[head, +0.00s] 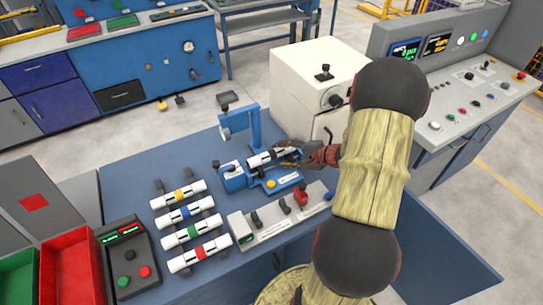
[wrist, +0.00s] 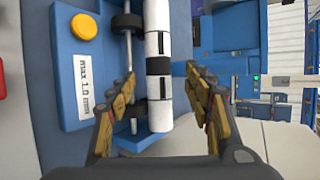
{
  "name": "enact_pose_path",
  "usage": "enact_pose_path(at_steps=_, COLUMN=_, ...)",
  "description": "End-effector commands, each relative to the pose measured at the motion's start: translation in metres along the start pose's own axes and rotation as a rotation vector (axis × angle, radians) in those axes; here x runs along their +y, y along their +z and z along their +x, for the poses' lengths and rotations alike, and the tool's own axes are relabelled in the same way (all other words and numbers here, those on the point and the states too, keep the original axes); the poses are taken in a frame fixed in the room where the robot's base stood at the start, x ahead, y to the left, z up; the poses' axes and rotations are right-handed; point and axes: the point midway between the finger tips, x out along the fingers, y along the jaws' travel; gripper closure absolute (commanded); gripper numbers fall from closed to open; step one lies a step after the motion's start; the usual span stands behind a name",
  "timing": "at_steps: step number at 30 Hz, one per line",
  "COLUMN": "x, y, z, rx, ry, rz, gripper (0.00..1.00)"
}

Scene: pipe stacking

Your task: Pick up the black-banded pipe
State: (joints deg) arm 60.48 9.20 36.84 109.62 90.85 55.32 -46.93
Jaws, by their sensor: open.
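The black-banded pipe (head: 259,161) is white with a black band around its middle. It lies on the blue test fixture (head: 234,181) on the bench. In the wrist view the pipe (wrist: 158,108) runs up and down the picture, its black band close to the fingertip level. My gripper (head: 297,150) reaches in from the right at the pipe's right end. In the wrist view my gripper (wrist: 160,74) is open and empty, one finger on each side of the pipe, with gaps visible. I cannot tell how far above the pipe the fingers are.
Pipes with yellow (head: 178,195), blue, green and red bands lie in a rack to the left. A grey tool panel (head: 265,232) sits in front of the fixture. A blue upright post (head: 256,124) stands behind it. Red and green bins (head: 70,265) are at the lower left.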

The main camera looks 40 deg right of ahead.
Motion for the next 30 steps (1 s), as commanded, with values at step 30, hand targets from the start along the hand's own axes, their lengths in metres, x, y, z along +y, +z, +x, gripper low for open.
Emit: enact_pose_path(at_steps=30, x=0.003, y=0.002, z=0.047, rx=-0.001, ry=0.0, rz=-0.001, gripper=0.71)
